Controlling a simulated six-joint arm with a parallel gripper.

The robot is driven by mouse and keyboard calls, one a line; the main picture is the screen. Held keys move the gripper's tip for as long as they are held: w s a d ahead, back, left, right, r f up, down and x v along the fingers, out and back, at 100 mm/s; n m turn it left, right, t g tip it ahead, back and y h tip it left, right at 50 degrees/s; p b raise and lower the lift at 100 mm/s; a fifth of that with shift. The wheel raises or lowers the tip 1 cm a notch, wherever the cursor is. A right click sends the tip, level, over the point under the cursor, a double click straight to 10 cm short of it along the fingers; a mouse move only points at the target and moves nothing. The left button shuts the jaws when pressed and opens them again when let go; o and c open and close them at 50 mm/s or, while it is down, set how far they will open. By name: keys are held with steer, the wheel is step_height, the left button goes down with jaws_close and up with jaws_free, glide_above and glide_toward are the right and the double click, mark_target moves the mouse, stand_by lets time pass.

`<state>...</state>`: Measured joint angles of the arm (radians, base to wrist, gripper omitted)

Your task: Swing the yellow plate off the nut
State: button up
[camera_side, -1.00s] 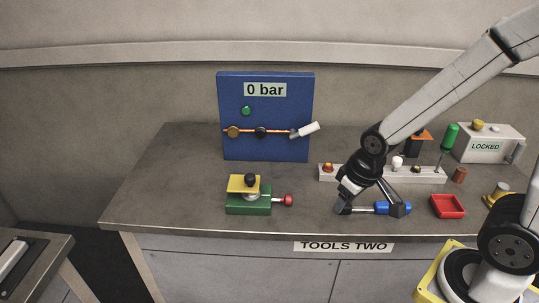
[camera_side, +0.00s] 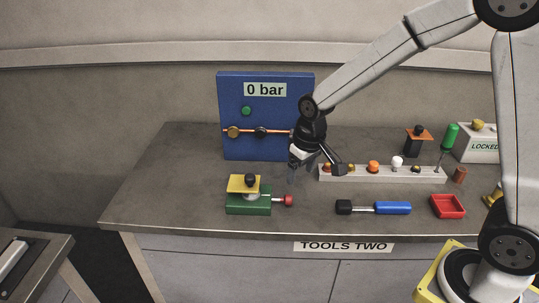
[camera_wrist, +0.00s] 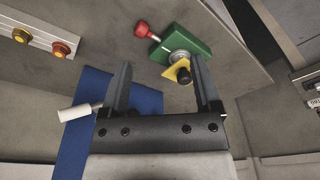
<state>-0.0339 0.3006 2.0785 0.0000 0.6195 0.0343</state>
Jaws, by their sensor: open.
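The yellow plate (camera_side: 242,184) lies on top of the green fixture block (camera_side: 249,207), with a black knob (camera_side: 250,179) at its right side. A pale round part, perhaps the nut (camera_side: 251,196), shows partly under the plate. A red-knobbed rod (camera_side: 287,200) sticks out of the block's right side. My gripper (camera_side: 303,178) is open and empty, above the bench to the right of the fixture. In the wrist view, the yellow plate (camera_wrist: 175,71) and black knob (camera_wrist: 184,76) appear ahead of the fingers, near the right one.
The blue "0 bar" panel (camera_side: 266,113) stands behind, with a white lever (camera_wrist: 80,112) seen in the wrist view. A blue-handled tool (camera_side: 392,208) and red tray (camera_side: 448,206) lie to the right. A pale rack (camera_side: 338,174) holds several coloured knobs.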

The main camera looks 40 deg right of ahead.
steer(key=g, duration=0.2)
glide_above(250, 176)
steer(key=shift+f, duration=0.45)
steer(key=shift+f, duration=3.9)
jaws_close()
